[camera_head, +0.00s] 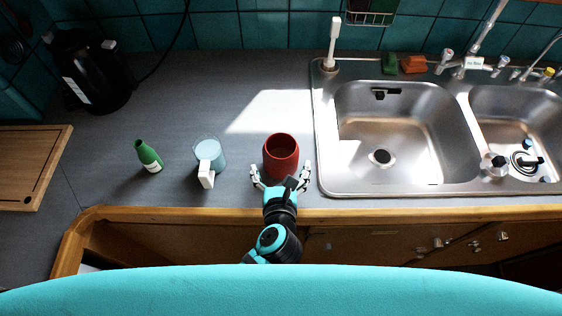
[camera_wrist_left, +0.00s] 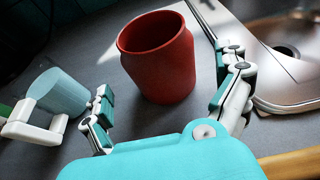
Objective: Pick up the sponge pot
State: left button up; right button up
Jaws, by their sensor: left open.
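A red pot (camera_head: 280,158), open at the top and empty as far as I can see, stands upright on the grey counter, left of the sink. It also shows in the left wrist view (camera_wrist_left: 160,62). My left gripper (camera_head: 280,173) is open at the pot's near side, with one finger to its left and one to its right. In the left wrist view the fingers (camera_wrist_left: 168,92) are apart from the pot, with counter showing on the left side. My right gripper is in neither view.
A light blue cup (camera_head: 210,150) with a white handle and a green bottle (camera_head: 149,156) stand left of the pot. A black kettle (camera_head: 88,75) and wooden board (camera_head: 30,165) are further left. The steel sink (camera_head: 322,130) is close on the right. Counter behind the pot is clear.

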aim_at(281, 147)
pick_arm(q)
jog(key=shift+w+f, duration=0.25)
jog(key=shift+w, duration=0.3)
jog(key=b+x, duration=0.4)
jog(key=b, duration=0.1)
jog(key=shift+w+d+f, duration=0.1)
jog(key=shift+w+f, duration=0.1)
jog(key=shift+f, duration=0.2)
jog(key=shift+w, duration=0.2)
jog(key=shift+r, duration=0.1)
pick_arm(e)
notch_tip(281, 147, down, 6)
pick_arm(q)
jog(key=c, duration=1.5)
